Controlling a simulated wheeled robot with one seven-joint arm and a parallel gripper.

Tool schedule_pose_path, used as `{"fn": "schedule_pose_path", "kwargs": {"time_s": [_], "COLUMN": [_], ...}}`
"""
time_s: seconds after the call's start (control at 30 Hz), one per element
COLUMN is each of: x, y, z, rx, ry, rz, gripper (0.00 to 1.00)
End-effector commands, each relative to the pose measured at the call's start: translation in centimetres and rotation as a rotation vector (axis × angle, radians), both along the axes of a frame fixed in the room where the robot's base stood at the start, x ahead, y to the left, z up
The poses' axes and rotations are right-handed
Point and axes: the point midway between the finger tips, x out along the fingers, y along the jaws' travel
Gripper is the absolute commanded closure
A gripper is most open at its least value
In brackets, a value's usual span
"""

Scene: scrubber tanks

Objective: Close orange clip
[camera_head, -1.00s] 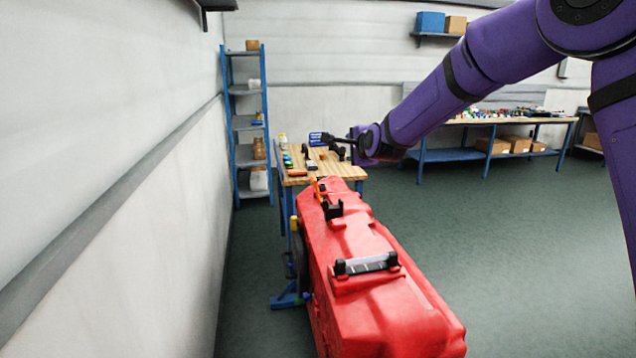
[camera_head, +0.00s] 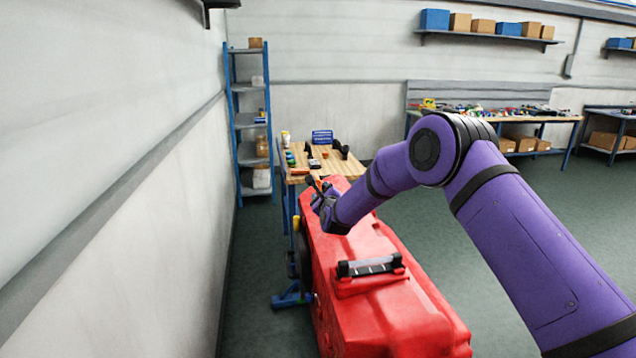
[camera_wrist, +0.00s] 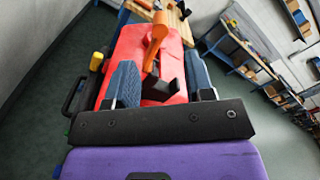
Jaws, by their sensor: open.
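The orange clip (camera_wrist: 157,36) stands out from the top of the red tank (camera_wrist: 128,45) in the wrist view, raised rather than lying flat. A black bracket (camera_wrist: 168,88) sits at its foot. My gripper (camera_wrist: 160,62) is open, with one blue-grey finger on each side of the clip's lower part; I cannot tell whether either finger touches it. In the head view my gripper (camera_head: 317,190) is over the far end of the red tank (camera_head: 385,318) and mostly hides the clip there.
A black-ended clear handle or latch (camera_head: 370,266) sits on the tank's nearer top. A wooden workbench (camera_head: 352,168) with small items stands just beyond the tank. A wall (camera_head: 110,200) runs close on the left. Open green floor (camera_head: 520,200) lies to the right.

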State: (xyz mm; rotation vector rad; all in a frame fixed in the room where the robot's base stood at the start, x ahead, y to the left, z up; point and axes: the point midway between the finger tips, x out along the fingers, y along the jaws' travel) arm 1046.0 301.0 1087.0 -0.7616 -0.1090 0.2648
Motion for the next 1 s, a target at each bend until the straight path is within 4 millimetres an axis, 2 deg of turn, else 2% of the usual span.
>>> {"fn": "schedule_pose_path", "kwargs": {"time_s": [0.6,0.8,1.0], "x": [7.7,9.0,9.4], "y": [2.1,2.6,2.7], "z": [0.0,0.0,0.1], "rx": [-0.003,-0.003,-0.003], "ry": [-0.001,0.0,0.0], "rz": [0.0,0.001,0.001], "gripper": [0.52,0.52,0.52]}}
